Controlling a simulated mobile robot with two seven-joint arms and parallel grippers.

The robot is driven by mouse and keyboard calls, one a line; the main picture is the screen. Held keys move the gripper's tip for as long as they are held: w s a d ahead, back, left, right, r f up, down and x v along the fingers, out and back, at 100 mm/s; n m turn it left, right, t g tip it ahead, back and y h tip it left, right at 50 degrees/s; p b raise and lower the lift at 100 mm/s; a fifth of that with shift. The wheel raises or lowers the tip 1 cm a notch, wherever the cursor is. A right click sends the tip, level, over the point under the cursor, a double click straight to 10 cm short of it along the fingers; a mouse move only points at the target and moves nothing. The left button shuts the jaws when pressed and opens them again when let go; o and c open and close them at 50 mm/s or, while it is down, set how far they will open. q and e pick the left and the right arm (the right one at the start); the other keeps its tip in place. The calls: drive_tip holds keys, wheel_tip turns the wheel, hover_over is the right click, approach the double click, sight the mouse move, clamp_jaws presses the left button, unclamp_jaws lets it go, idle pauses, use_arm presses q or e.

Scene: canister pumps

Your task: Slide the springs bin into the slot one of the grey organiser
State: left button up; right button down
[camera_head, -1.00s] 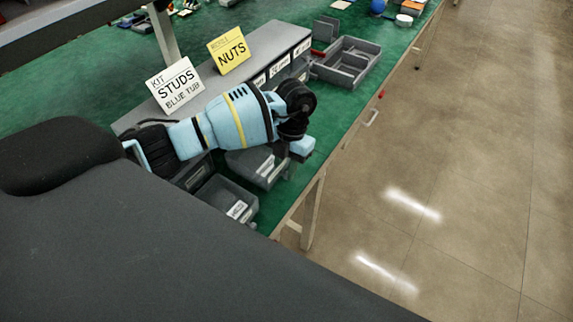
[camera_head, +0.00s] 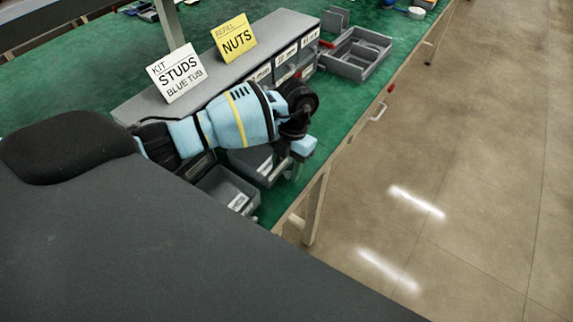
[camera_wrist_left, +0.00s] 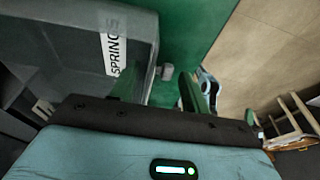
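The grey springs bin (camera_wrist_left: 75,45), labelled SPRINGS, fills the upper left of the left wrist view. A small grey tab (camera_wrist_left: 167,72) sticks out from its labelled wall. In the head view a grey bin (camera_head: 247,163) lies under my left arm, partly hidden; I cannot read its label there. My left gripper (camera_head: 298,158) is by that bin's outer end. In the left wrist view my left gripper (camera_wrist_left: 160,93) has its fingers apart, the tab between them, with no clear contact. The grey organiser (camera_head: 200,91) stands behind my arm; its near slots are hidden.
Another grey bin (camera_head: 226,186) sits nearer me at the table edge. White STUDS (camera_head: 176,74) and yellow NUTS (camera_head: 234,38) signs stand on the organiser. A divided grey tray (camera_head: 357,53) lies farther along the green table. Open floor is at right.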

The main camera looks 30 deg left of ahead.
use_arm(q)
drive_tip(key=shift+o, duration=0.2)
drive_tip(key=shift+r, duration=0.1)
drive_tip(key=shift+w+r, duration=0.1)
drive_tip(key=shift+r, duration=0.2)
drive_tip(key=v, duration=0.7)
